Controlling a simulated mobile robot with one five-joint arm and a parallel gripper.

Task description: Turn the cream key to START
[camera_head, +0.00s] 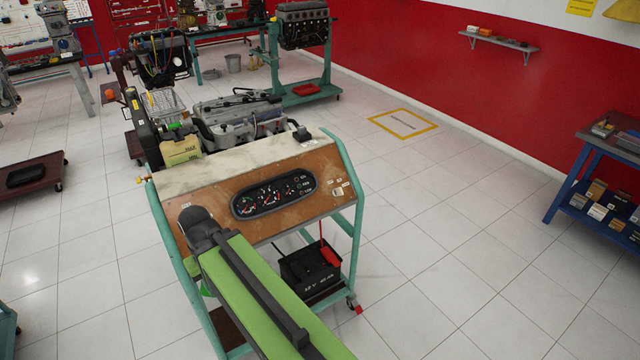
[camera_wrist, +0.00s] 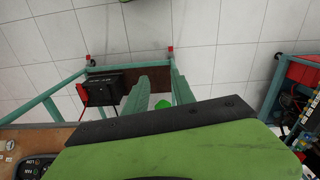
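The tan control panel (camera_head: 290,215) on the engine trainer holds a black gauge cluster (camera_head: 272,195). Small cream and white pieces (camera_head: 339,190) sit at its right end, too small to tell the key's shape or position. Part of the panel shows at the lower left of the wrist view (camera_wrist: 50,140). My gripper (camera_wrist: 158,72) shows in the wrist view as two teal tapered fingers, spread apart with nothing held between them. It points down, away from the cream pieces. In the head view my arm lies across the panel's left front and the gripper is hidden.
A black battery (camera_head: 310,270) with a red clamp (camera_head: 329,252) sits low in the teal frame (camera_head: 357,215). An engine (camera_head: 240,120) stands behind the panel. A blue shelf table (camera_head: 580,165) is at the far right. The floor right of the trainer is clear.

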